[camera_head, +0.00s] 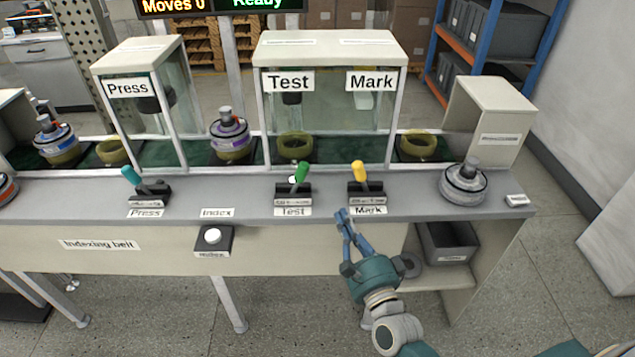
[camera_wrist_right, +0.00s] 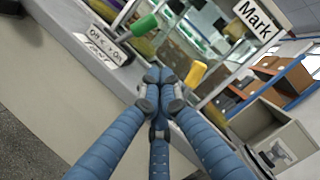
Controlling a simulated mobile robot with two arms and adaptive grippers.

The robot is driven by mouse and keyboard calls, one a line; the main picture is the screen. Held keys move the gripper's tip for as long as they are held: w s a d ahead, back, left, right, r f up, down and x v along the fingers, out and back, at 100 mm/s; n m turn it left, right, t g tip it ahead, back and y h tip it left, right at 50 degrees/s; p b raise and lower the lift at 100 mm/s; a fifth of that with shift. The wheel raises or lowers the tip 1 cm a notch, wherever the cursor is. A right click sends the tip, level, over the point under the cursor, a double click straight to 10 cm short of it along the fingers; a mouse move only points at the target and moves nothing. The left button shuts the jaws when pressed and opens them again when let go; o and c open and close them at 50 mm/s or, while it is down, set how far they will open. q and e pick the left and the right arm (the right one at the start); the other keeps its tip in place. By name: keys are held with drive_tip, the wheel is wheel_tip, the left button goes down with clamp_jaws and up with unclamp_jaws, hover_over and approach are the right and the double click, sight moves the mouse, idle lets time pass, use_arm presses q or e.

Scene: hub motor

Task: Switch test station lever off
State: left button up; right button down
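The Test station lever has a green handle (camera_head: 301,171) on a black base above the "Test" label (camera_head: 292,211); the handle leans slightly right. In the right wrist view the green handle (camera_wrist_right: 145,26) is at the upper left, by an ON/OFF plate (camera_wrist_right: 107,43). My right gripper (camera_head: 343,217) is at the counter's front edge, below and right of the Test lever and just below the Mark lever, touching neither. Its blue fingers meet at the tips (camera_wrist_right: 160,78) with nothing visible between them. My left gripper is out of view.
The yellow Mark lever (camera_head: 359,172) stands close right of the Test lever; the teal Press lever (camera_head: 132,177) is at left. A round index button (camera_head: 213,236) is on the front. A grey hub motor (camera_head: 463,183) sits at right. The counter between Test and Press is mostly clear.

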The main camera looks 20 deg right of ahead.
sight(298, 181)
drive_tip(key=w, duration=0.5)
drive_tip(key=w+r+p, duration=0.1)
drive_tip(key=w, duration=0.2)
drive_tip(key=shift+w, duration=0.3)
drive_tip(key=w+a, duration=0.1)
drive_tip(key=w+a+r+p, duration=0.1)
drive_tip(key=shift+w, duration=0.35)
drive_tip(key=shift+w+a, duration=0.3)
drive_tip(key=shift+a, duration=0.15)
